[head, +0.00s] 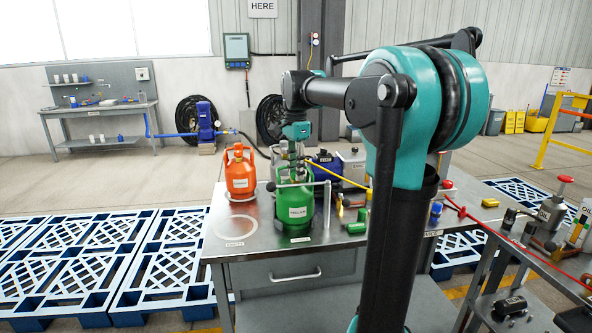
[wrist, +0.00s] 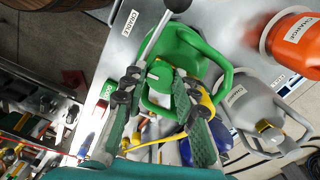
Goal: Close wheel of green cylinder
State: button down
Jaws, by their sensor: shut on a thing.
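The green cylinder (head: 294,212) stands upright on the metal workbench, with a green carry collar around its top. In the wrist view I look down on the green cylinder (wrist: 208,52). My gripper (head: 291,160) points down over the cylinder's top, inside its collar. In the wrist view the two fingers of my gripper (wrist: 158,80) are on either side of the valve top and shut on it. The wheel is mostly hidden between the fingers, and I cannot tell how far it is turned.
An orange cylinder (head: 240,176) stands to the left on the workbench (head: 238,243). A grey cylinder (wrist: 257,100) is close by in the wrist view. A yellow hose (head: 345,179) runs right from the valve area. A metal rod (wrist: 152,32) with a dark knob rises beside the green cylinder.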

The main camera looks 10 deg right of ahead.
jog(key=c, duration=1.2)
grip_release()
jog(key=shift+r, duration=4)
